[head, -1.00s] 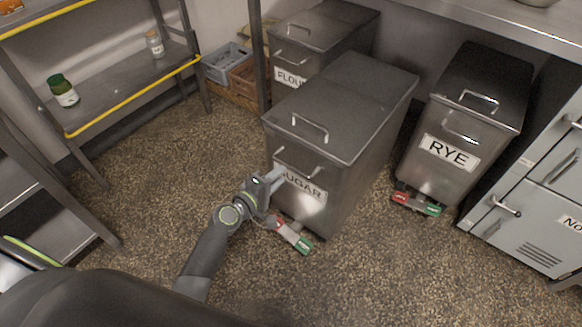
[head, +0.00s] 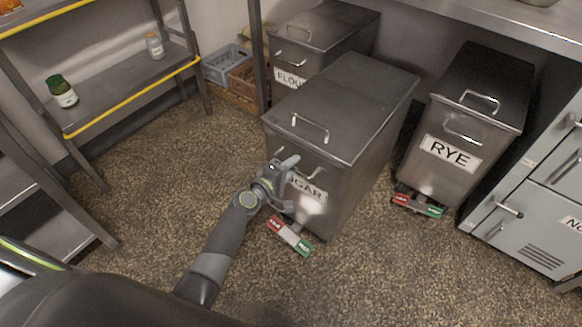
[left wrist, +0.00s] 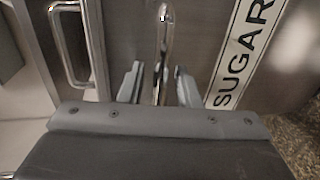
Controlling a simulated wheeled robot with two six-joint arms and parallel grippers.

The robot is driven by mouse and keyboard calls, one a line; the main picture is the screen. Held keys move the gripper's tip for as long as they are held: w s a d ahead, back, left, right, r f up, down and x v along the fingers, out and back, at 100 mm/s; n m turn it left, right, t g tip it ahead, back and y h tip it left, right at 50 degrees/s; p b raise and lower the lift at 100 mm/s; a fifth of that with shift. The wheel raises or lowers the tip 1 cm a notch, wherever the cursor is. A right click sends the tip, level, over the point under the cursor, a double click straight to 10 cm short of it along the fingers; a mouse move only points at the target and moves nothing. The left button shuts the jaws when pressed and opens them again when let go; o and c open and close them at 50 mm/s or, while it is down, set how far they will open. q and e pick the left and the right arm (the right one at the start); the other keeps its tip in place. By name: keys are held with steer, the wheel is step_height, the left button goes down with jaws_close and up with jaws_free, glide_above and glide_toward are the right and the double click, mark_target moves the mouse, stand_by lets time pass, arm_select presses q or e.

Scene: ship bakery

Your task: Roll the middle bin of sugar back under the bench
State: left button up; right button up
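The sugar bin (head: 345,105) is a grey metal bin with a lid handle, a front handle and a partly covered SUGAR label. It stands on the floor between the other two bins, its front further out than theirs. My left gripper (head: 287,181) is at its front, by the front handle. In the left wrist view, the open fingers (left wrist: 158,88) have the front handle bar (left wrist: 163,45) between them, with gaps visible; the SUGAR label (left wrist: 245,45) is on the right. A red and green pedal (head: 290,237) sits low at the bin's front. My right gripper is not in view.
The flour bin (head: 320,27) stands behind on the left and the rye bin (head: 480,85) on the right, under the steel bench (head: 480,18). A grey locker (head: 530,215) is at the right, shelving (head: 115,85) at the left. The floor (head: 160,165) in front is clear.

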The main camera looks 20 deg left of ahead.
arm_select(q)
jaws_close()
